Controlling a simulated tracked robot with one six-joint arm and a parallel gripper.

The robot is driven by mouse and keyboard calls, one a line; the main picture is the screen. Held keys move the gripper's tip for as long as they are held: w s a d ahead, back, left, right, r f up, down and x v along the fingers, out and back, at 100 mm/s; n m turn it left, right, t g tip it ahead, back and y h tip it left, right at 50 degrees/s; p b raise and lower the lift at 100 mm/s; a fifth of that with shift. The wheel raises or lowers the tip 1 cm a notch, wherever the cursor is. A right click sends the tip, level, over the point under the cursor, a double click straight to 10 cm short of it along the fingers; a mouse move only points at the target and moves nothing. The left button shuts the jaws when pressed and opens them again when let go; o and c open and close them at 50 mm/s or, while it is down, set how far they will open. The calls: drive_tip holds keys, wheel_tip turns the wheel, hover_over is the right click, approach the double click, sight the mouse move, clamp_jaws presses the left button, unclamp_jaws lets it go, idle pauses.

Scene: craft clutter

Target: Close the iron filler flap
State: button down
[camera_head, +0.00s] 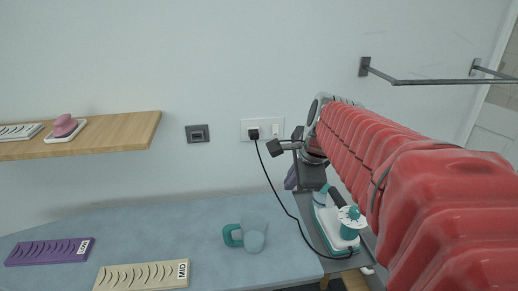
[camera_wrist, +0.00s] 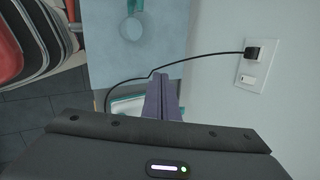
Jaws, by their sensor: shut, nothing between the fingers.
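The iron (camera_head: 348,222), white and teal, is at the right end of the counter, below my arm in the head view. Part of it, a pale and teal edge (camera_wrist: 128,106), shows beside my fingers in the wrist view; my gripper body hides the rest. I cannot make out the filler flap or whether it stands open. My gripper (camera_wrist: 163,80) has purple fingers that are shut with nothing between them. In the head view my gripper (camera_head: 291,182) is close to the iron, behind and left of it; I cannot tell if it touches.
A black cord (camera_head: 285,205) runs from the wall socket (camera_head: 262,130) down to the iron, close to my fingers. A teal mug (camera_head: 246,236) stands on the blue counter (camera_head: 150,225). Purple and cream labelled strips lie at left. A wall rail (camera_head: 430,81) is at upper right.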

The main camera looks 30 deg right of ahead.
drive_tip(key=w+d+m, duration=0.1)
drive_tip(key=d+m, duration=0.7)
drive_tip(key=d, duration=0.2)
drive_tip(key=w+d+m, duration=0.2)
drive_tip(key=d+m, duration=0.6)
drive_tip(key=d, duration=0.2)
drive_tip(key=shift+w+f+m+t+h, duration=0.2)
drive_tip(key=shift+w+m+t+h, duration=0.1)
drive_tip(key=shift+h, duration=0.1)
